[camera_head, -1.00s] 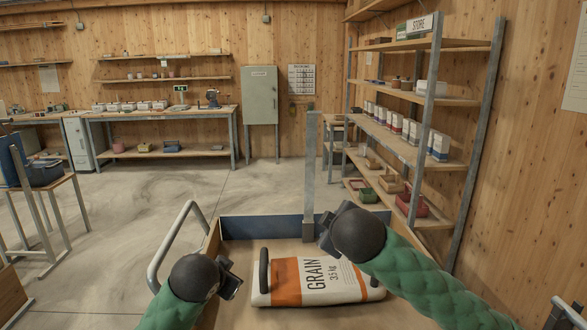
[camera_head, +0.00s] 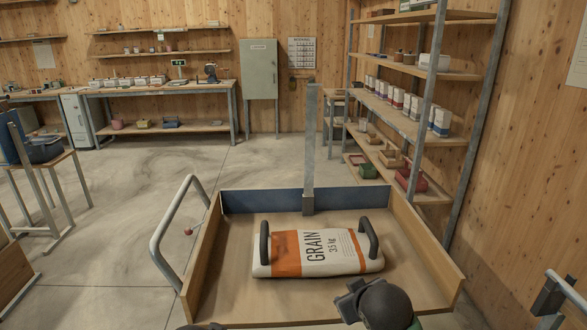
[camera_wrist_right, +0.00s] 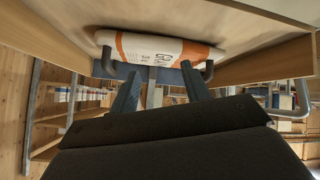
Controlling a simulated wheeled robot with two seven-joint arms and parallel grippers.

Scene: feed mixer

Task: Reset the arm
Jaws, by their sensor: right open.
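A white and orange grain sack (camera_head: 318,254) lies flat in a wooden tray-like platform (camera_head: 228,290). It has a black handle at each end, and nothing grips them. My right gripper (camera_head: 348,298) is at the platform's near edge, in front of the sack and clear of it. In the right wrist view my right gripper (camera_wrist_right: 160,90) shows two separated fingers with nothing between them; the sack (camera_wrist_right: 160,48) lies beyond them. Only a dark sliver at the bottom edge of the head view may belong to my left arm; its fingers are out of sight.
A metal post (camera_head: 311,145) stands at the platform's far end, by a blue end board (camera_head: 262,201). A bent metal handle (camera_head: 160,240) is on its left. Store shelves (camera_head: 420,125) rise at the right. Open floor (camera_head: 115,240) lies to the left.

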